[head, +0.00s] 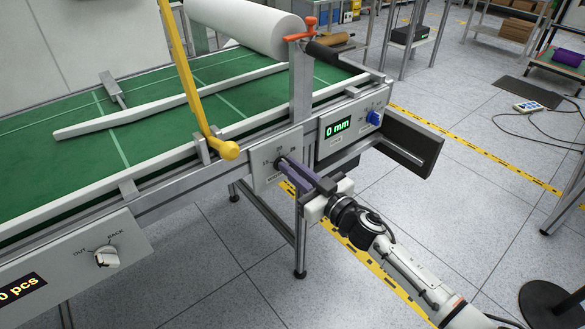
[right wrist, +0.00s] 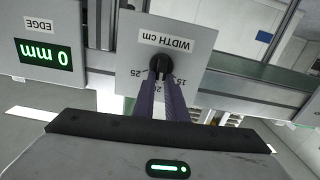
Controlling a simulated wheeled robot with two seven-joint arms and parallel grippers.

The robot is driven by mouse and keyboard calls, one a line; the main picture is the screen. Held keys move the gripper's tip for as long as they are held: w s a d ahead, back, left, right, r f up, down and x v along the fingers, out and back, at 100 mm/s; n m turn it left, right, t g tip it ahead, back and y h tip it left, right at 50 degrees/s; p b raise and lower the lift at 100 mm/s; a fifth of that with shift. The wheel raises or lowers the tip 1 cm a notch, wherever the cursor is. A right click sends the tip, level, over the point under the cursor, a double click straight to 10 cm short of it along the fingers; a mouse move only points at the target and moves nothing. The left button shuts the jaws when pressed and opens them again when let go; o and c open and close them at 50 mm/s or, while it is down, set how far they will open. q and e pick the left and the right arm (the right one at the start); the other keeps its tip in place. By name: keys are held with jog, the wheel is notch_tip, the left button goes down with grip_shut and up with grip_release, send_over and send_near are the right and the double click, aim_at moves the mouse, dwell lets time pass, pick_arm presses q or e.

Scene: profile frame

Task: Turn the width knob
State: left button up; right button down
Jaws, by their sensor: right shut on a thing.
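The width knob (right wrist: 161,66) is a black round dial on a grey plate (right wrist: 190,45) marked "WIDTH cm", which appears upside down in the right wrist view. Figures 15, 20 and 25 show around it, partly covered by the fingers. My right gripper (right wrist: 161,80) has its two purple fingers closed on the knob's near side. In the head view the right gripper (head: 284,164) reaches the plate (head: 261,173) on the machine's front from the lower right, and its fingers mostly hide the knob. The knob's exact setting cannot be read. My left gripper is not in view.
Right of the plate, a panel carries a green "0 mm" display (head: 338,127) and a blue knob (head: 374,118). A yellow lever (head: 196,90) stands above the green bed (head: 60,135). A dark bin (head: 412,140) juts out at right.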

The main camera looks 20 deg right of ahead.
jog(key=shift+s+a+f+n+b, duration=0.1)
jog(key=shift+a+f+n+b, duration=0.1)
jog(key=shift+n, duration=1.7)
jog(key=shift+s+a+f+n+b, duration=0.1)
jog(key=shift+a+f+n+b, duration=0.1)
jog(key=shift+n, duration=1.7)
jog(key=shift+s+a+f+n+b, duration=0.1)
jog(key=shift+a+n+b, duration=0.1)
jog(key=shift+n, duration=1.7)
jog(key=c, duration=1.8)
grip_release()
jog(key=v, duration=1)
jog(key=shift+s, duration=0.1)
